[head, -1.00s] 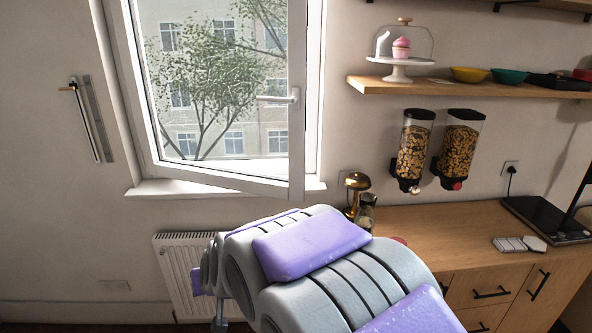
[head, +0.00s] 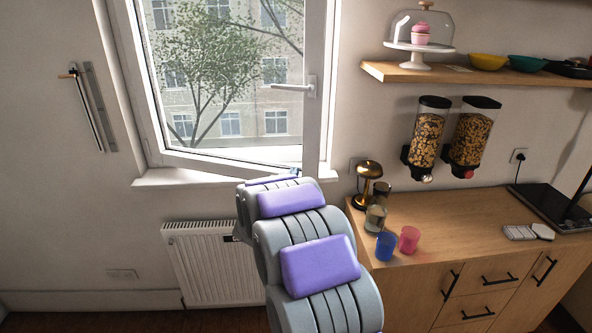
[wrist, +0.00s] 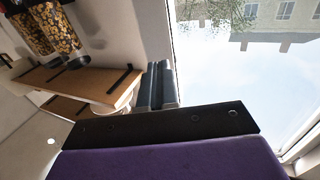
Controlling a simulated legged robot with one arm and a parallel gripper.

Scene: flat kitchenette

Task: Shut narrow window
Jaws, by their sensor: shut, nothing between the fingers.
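The narrow window (head: 312,125) has a white sash with a lever handle (head: 297,87) on its right side. The sash stands ajar, swung a little into the room, with its lower right corner over the sill (head: 165,178). My arm reaches up to just below that corner. My gripper shows in the wrist view (wrist: 158,86) with its two dark fingers shut together and empty. In the head view it is mostly hidden behind my arm, so I cannot tell whether it touches the sash. Window glass fills the right side of the wrist view.
A radiator (head: 205,262) is under the window. On the right, a wooden counter (head: 455,215) holds a brass lamp (head: 368,180), a glass jar (head: 376,217), and blue (head: 386,246) and pink (head: 409,239) cups. Cereal dispensers (head: 428,140) and a shelf (head: 470,78) are above.

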